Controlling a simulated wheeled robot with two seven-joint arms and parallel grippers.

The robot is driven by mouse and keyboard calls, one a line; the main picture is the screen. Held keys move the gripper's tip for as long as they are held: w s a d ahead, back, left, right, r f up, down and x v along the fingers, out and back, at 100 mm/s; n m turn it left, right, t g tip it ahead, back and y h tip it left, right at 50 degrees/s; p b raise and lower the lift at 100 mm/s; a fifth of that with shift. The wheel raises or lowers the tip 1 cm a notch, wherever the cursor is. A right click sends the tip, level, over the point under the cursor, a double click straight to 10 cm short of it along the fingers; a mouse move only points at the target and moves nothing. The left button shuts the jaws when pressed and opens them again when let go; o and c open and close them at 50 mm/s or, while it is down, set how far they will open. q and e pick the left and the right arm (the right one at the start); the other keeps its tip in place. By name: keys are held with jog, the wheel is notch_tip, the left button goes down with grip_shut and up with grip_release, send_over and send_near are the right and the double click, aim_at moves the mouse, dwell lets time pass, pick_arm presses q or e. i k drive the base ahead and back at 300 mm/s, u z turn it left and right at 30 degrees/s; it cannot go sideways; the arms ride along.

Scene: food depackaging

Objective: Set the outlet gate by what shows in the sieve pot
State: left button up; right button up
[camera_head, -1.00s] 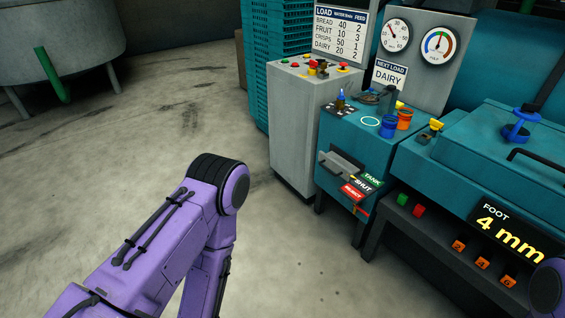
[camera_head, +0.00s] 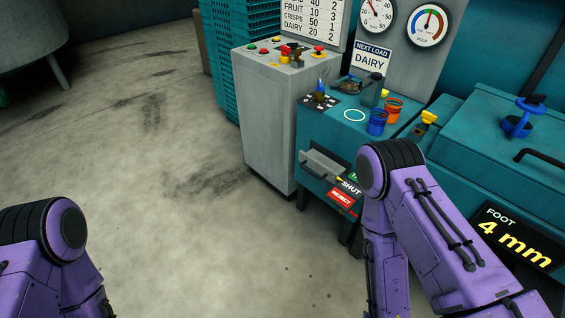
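The outlet gate plate with its TANK, SHUT and REJECT labels (camera_head: 344,194) is on the front of the teal unit. A small yellow mark sits beside SHUT, and my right arm partly covers TANK. A grey handle (camera_head: 322,165) is just left of the labels. A dark round dish (camera_head: 350,87) on the unit's top may be the sieve pot; its contents are too small to tell. Blue (camera_head: 377,122) and orange (camera_head: 393,110) cups stand near it. Only upper parts of both my arms show. Both grippers are out of view.
A grey cabinet (camera_head: 262,115) with buttons stands left of the unit. The NEXT LOAD sign (camera_head: 370,60) reads DAIRY. The FOOT display (camera_head: 515,238) reads 4 mm at right. Teal crates (camera_head: 238,50) stand behind.

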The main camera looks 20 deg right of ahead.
aim_at(330, 170)
jog(key=z, duration=0.2)
jog(key=i, duration=0.75)
jog(key=z, duration=0.95)
jog(key=i, duration=0.25)
jog(key=z, duration=0.2)
